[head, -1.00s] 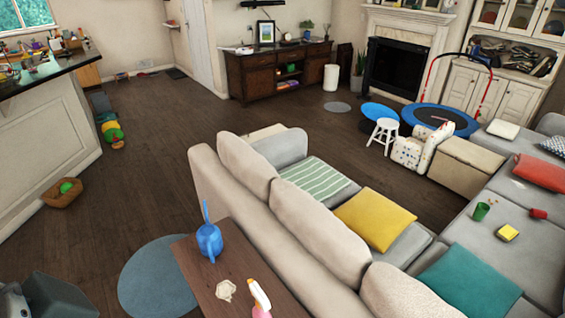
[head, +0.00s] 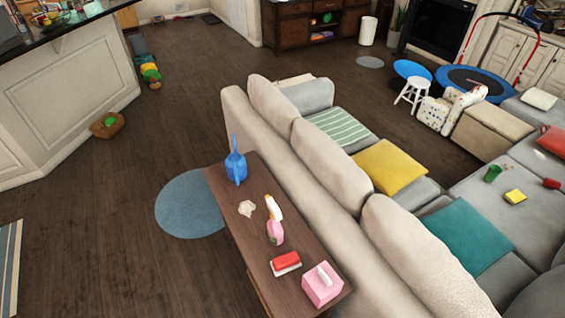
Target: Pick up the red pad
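A red pad with a white lower side (head: 286,262) lies on the narrow brown wooden table (head: 236,207) behind the sofa, near the table's front end. It sits between a pink spray bottle with a white top (head: 275,232) and a pink tissue box (head: 322,286). Nothing covers it. Neither of my grippers shows in the head view.

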